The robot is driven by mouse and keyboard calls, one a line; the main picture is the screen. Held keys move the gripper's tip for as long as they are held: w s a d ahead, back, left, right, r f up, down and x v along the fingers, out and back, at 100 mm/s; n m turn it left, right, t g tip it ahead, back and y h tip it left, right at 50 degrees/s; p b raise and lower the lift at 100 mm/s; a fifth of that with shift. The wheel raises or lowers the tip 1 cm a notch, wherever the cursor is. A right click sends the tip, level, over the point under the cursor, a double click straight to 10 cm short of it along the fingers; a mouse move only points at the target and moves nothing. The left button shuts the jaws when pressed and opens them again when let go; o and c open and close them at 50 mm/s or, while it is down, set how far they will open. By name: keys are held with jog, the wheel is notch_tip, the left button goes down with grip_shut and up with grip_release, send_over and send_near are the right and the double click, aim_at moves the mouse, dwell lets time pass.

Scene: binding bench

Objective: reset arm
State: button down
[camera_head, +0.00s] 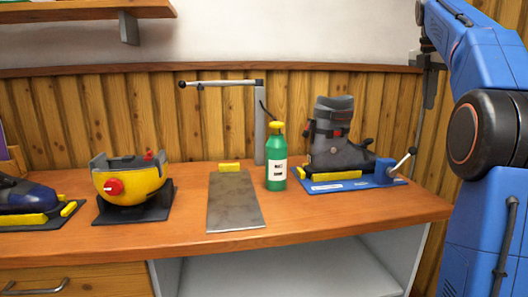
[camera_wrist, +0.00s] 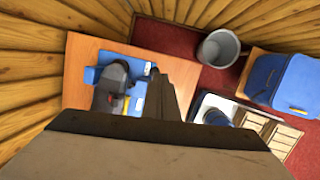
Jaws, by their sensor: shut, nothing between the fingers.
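My gripper (camera_wrist: 172,98) shows in the wrist view as dark fingers shut together with nothing between them. It is up above the bench, looking down on its right end. My blue arm fills the right side of the head view, where the gripper itself is out of the picture. The wooden bench (camera_head: 335,212) lies below and to the left of my arm. A grey ski boot (camera_head: 340,150) stands upright on a blue base (camera_head: 345,186) at the bench's right end. The boot also shows from above in the wrist view (camera_wrist: 110,85), left of my gripper.
A green bottle (camera_head: 276,165), a grey plate (camera_head: 235,203), a yellow device (camera_head: 130,187) and a dark blue shoe (camera_head: 25,199) stand on the bench. A post with a horizontal arm (camera_head: 259,125) rises behind. A bin (camera_wrist: 218,48) and a blue object (camera_wrist: 283,80) are beyond the bench.

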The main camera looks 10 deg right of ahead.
jog(key=s+a+f+m+t+y, duration=0.1)
jog(key=s+a+f+m, duration=0.5)
jog(key=a, duration=0.4)
jog(key=s+a+f+m+t, duration=0.1)
jog(key=s+a+f+m, duration=0.3)
jog(key=s+a+f, duration=0.5)
jog(key=s+a+f+m, duration=0.5)
jog(key=s+f, duration=0.4)
jog(key=f, duration=0.3)
jog(key=s+a+f+m+t+y, duration=0.1)
jog(key=s+a+f+m, duration=0.3)
jog(key=s+f, duration=0.5)
notch_tip(320, 180, down, 4)
jog(key=shift+a+r+m+y, duration=0.15)
jog(key=shift+a+m+y, duration=0.2)
jog(key=shift+a, duration=0.75)
